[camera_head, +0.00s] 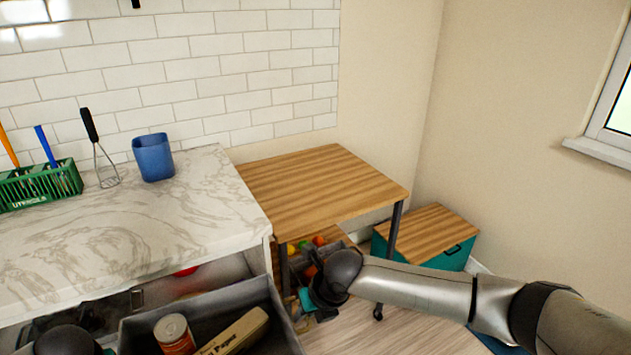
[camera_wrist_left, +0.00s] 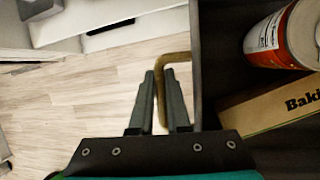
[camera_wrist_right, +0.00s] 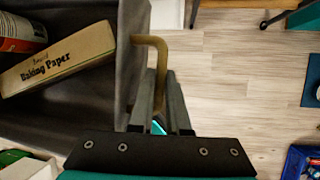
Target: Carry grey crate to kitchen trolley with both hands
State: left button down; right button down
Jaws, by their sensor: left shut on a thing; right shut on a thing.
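The grey crate (camera_head: 215,308) is at the bottom of the head view, below the marble counter. It holds a red and white can (camera_head: 174,334) and a Baking Paper box (camera_head: 236,332). In the left wrist view, my left gripper (camera_wrist_left: 160,75) is shut on a brass-coloured crate handle (camera_wrist_left: 172,58). In the right wrist view, my right gripper (camera_wrist_right: 163,75) is shut on the other brass-coloured handle (camera_wrist_right: 152,42); in the head view my right arm hides this grip. The kitchen trolley (camera_head: 325,185), with a wooden top and dark legs, stands right of the counter. Its top is empty.
A marble counter (camera_head: 130,230) holds a green utensil basket (camera_head: 42,186), a whisk (camera_head: 103,165) and a blue cup (camera_head: 153,158). Coloured items sit on the trolley's lower level. A teal chest (camera_head: 430,235) with a wooden lid stands right of the trolley.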

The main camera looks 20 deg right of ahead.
aim_at(312, 183)
jog(key=i+l, duration=0.1)
jog(key=l, duration=0.45)
jog(key=i+l, duration=0.1)
jog(key=l, duration=0.45)
jog(key=i+l, duration=0.1)
jog(key=l, duration=0.45)
jog(key=i+l+u, duration=0.1)
jog(key=l, duration=1)
jog(key=i+l, duration=0.15)
jog(key=l, duration=0.2)
jog(key=i+l, duration=0.15)
jog(key=l, duration=0.15)
jog(key=i+j, duration=0.95)
jog(key=i, duration=0.25)
